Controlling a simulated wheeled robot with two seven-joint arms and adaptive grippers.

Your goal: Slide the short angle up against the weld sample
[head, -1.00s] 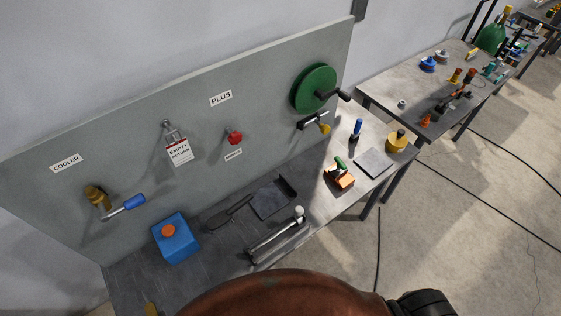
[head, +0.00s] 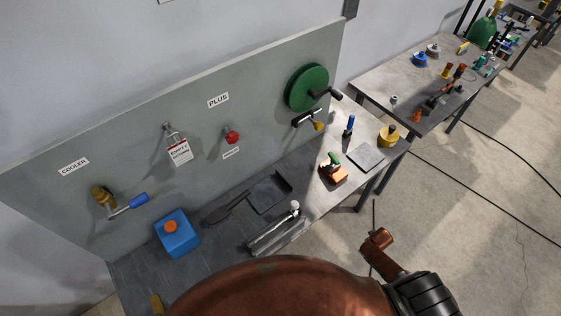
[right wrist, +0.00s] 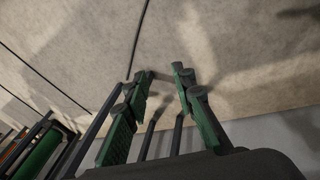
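A bright metal angle-shaped piece (head: 278,236) lies along the bench's front edge in the head view; I take it for the short angle. A flat grey square plate (head: 366,156) lies farther right on the bench; it may be the weld sample, but I cannot tell for sure. The two are well apart. My right gripper (right wrist: 163,78) shows in the right wrist view with its green fingers apart and nothing between them, over bare floor. My left gripper is not in view.
A blue container (head: 176,236), a dark dustpan (head: 269,192), an orange block with a green top (head: 333,170) and a yellow round item (head: 388,138) stand on the bench. The panel behind carries a green wheel (head: 307,88). A second table (head: 385,87) stands beyond.

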